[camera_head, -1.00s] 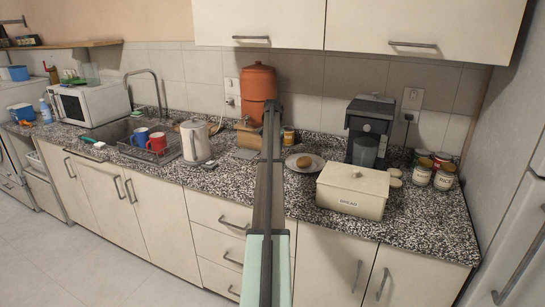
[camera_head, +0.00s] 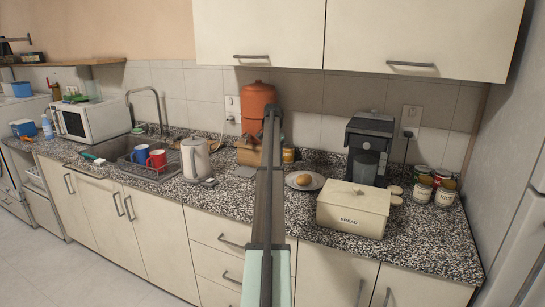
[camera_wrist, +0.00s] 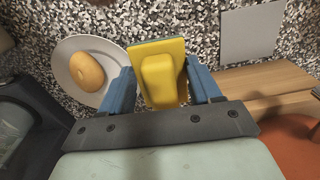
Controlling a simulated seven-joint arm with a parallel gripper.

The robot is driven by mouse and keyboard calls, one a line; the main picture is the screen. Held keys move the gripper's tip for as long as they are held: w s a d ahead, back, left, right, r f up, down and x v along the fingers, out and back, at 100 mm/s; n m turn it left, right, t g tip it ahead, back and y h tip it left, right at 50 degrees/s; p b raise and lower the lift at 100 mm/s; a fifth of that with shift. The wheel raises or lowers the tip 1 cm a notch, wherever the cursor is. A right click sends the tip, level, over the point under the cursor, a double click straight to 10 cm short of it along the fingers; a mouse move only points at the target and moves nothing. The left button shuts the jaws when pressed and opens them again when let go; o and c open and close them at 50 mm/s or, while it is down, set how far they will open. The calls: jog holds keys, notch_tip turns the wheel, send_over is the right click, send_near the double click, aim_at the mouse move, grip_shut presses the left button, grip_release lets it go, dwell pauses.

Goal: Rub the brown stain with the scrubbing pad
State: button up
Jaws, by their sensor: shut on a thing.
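In the wrist view my gripper (camera_wrist: 161,84) has its blue fingers closed on both sides of a yellow scrubbing pad (camera_wrist: 163,80) with a raised grip and a thin darker layer along its far edge. The pad is over the speckled counter (camera_wrist: 185,22); I cannot tell whether it touches it. No brown stain can be made out in either view; the pad and my arm cover part of the counter. In the head view my arm reaches over the counter, and the gripper and pad are hidden behind it.
A plate (camera_head: 290,184) with a roll (camera_head: 304,180) lies close to the pad. A flat grey square (camera_wrist: 250,35) lies on the other side. An orange dispenser (camera_head: 257,105) on a wooden stand, a kettle (camera_head: 195,160), a bread box (camera_head: 353,210) and a coffee maker (camera_head: 370,148) stand around.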

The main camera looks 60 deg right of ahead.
jog(key=shift+s+d, duration=0.25)
jog(key=shift+s, duration=0.3)
jog(key=s, duration=0.3)
send_near(290, 200)
jog(key=shift+s+f, duration=0.1)
jog(key=shift+f, duration=2.75)
jog(key=shift+w+f, duration=0.25)
jog(key=shift+c, duration=0.4)
jog(key=shift+w, duration=0.45)
jog(key=shift+c, duration=0.5)
jog(key=shift+w+f, duration=0.1)
jog(key=shift+w, duration=4.3)
jog(key=shift+s, duration=5.1)
notch_tip(290, 200, up, 8)
